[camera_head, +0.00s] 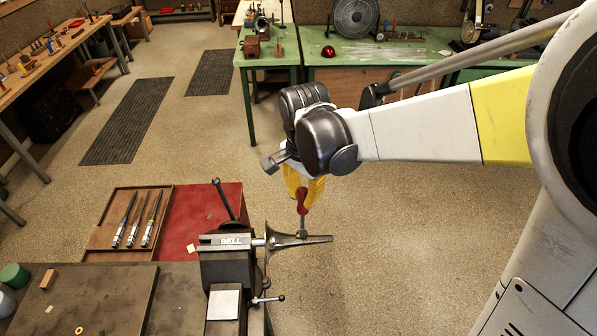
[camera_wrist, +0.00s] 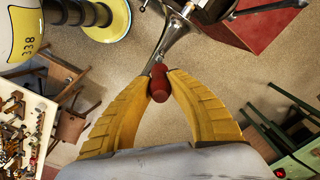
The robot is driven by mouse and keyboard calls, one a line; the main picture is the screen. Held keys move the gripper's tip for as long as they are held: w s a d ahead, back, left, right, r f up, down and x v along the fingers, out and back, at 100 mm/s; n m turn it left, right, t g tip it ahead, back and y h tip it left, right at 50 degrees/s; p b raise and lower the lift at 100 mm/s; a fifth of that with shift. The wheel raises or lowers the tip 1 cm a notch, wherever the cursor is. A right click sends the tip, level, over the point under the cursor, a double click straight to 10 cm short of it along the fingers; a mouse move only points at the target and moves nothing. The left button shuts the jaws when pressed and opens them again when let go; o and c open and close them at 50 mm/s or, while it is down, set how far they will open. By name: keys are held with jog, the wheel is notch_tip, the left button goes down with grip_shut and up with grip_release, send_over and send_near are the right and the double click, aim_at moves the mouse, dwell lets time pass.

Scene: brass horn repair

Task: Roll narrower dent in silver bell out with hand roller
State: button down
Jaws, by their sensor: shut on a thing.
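My gripper (camera_head: 304,192) is shut on the red handle of the hand roller (camera_head: 302,203). The roller hangs down, and its metal head is at the bell's upper side; I cannot tell if it touches. In the wrist view the red handle (camera_wrist: 158,83) sits between the yellow fingertips (camera_wrist: 160,76), with the silver bell (camera_wrist: 176,36) beyond. The handle hides the roller's head there. No dent can be made out.
On the bench left of the vise lies a wooden tray (camera_head: 112,196) with several slim tools, beside a red mat (camera_head: 222,197). The floor right of the bell is clear.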

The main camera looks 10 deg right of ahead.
jog(key=shift+d, duration=0.3)
jog(key=shift+d+f, duration=0.1)
jog(key=shift+d, duration=0.45)
notch_tip(320, 180, up, 6)
jog(key=p, duration=0.3)
jog(key=shift+p, duration=0.4)
jog(key=shift+s+f, duration=0.1)
jog(key=shift+a+f+b, duration=0.35)
jog(key=shift+f+b, duration=0.35)
jog(key=shift+f, duration=0.05)
jog(key=shift+a+f+b, duration=0.3)
jog(key=shift+f+b, duration=0.45)
jog(key=shift+f, duration=0.05)
jog(key=shift+a+f+b, duration=0.35)
jog(key=shift+f+b, duration=0.35)
jog(key=shift+f, duration=0.05)
jog(key=shift+f+b, duration=0.6)
jog(key=shift+b, duration=0.05)
jog(key=shift+d+r, duration=0.1)
jog(key=shift+d, duration=0.1)
